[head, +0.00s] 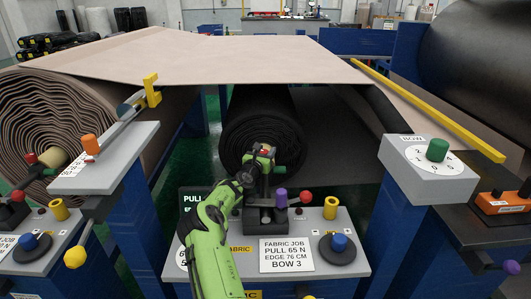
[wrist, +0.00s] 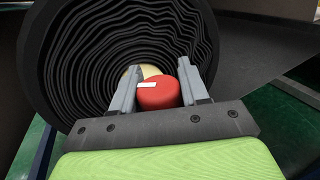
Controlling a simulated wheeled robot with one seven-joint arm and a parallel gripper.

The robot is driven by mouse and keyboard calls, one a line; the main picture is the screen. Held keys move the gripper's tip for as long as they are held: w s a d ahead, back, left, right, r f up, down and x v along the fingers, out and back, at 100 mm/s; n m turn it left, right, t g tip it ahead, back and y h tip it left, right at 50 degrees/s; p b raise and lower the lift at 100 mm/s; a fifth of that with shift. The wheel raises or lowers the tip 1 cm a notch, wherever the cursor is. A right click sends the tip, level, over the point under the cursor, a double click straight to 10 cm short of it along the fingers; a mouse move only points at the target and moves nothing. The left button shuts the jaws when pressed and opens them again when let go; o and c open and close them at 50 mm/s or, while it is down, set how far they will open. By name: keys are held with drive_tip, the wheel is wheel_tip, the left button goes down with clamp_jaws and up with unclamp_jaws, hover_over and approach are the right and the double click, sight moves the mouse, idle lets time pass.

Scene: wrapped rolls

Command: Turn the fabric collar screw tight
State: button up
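The black fabric roll (head: 262,125) lies under the sheet, with its spiral end facing me. It fills the back of the wrist view (wrist: 85,60). A red screw knob (wrist: 158,93) with a small white mark sits in front of a cream collar (wrist: 150,71) at the roll's core. My gripper (wrist: 159,72) is at the roll's core, with a grey finger on each side of the knob. The knob fills the gap and appears to touch both fingers. In the head view my gripper (head: 262,156) hides most of the collar and knob.
A control panel (head: 330,262) with a purple-topped lever, a red-ended handle and a blue dial stands below my arm. A grey box with a green knob (head: 437,150) is at right. A brown roll (head: 50,115) with its own red knob is at left.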

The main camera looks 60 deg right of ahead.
drive_tip(key=c, duration=0.4)
drive_tip(key=shift+s+m+g+b, duration=0.1)
drive_tip(key=shift+m+g+b, duration=0.2)
drive_tip(key=shift+m+g, duration=0.75)
drive_tip(key=shift+n+g, duration=0.25)
drive_tip(key=o, duration=1)
drive_tip(key=a+p, duration=0.1)
drive_tip(key=a, duration=0.4)
drive_tip(key=a+p, duration=0.1)
drive_tip(key=a, duration=0.4)
drive_tip(key=w+a+p, duration=0.1)
drive_tip(key=a, duration=0.4)
drive_tip(key=shift+a, duration=0.4)
drive_tip(key=shift+c, duration=0.2)
